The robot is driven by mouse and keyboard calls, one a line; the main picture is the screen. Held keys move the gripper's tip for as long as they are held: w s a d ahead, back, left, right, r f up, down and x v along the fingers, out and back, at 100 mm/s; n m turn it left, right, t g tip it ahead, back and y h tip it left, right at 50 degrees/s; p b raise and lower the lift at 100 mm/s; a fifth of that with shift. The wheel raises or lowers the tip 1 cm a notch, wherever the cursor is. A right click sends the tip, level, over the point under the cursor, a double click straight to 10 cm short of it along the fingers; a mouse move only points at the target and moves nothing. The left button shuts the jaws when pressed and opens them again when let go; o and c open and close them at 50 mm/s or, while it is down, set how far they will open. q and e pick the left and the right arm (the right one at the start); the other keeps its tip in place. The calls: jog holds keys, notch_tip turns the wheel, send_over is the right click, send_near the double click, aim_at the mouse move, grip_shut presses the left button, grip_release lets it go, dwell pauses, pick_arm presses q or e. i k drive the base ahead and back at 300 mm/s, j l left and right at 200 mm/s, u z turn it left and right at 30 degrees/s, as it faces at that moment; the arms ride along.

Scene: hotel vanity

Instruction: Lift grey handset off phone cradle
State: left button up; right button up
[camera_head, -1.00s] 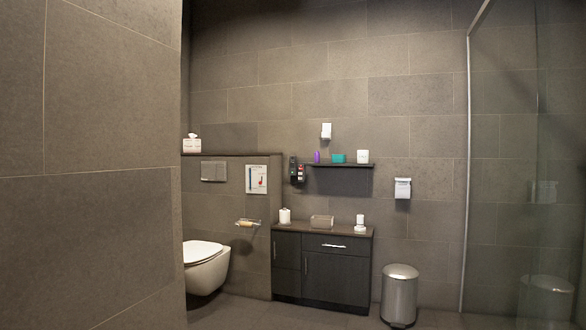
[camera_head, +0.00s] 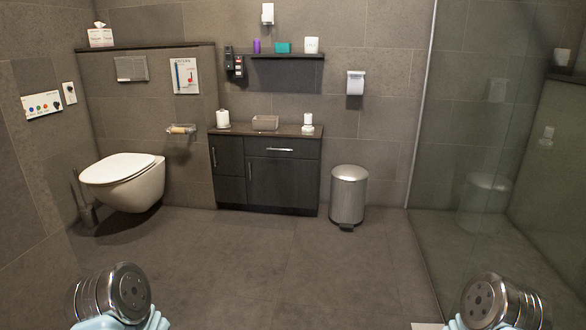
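No thing in view is clear enough for me to name it surely as the phone. A dark upright device (camera_head: 229,58) hangs on the back wall left of the shelf. A small white plate with a dark part (camera_head: 69,93) is on the left wall. A white upright object (camera_head: 308,124) stands on the right of the cabinet top. All are across the room from me. Only round metal joints of my two arms show at the bottom corners; neither gripper is in view.
The dark cabinet (camera_head: 282,178) stands against the back wall, with a toilet (camera_head: 125,185) to its left and a steel bin (camera_head: 348,195) to its right. A glass panel (camera_head: 470,130) bounds the right side. The floor (camera_head: 250,260) between is clear.

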aim_at(228, 49)
jog(key=i+l, duration=0.1)
jog(key=i, duration=0.9)
jog(key=i+u, duration=0.15)
jog(key=i, duration=0.9)
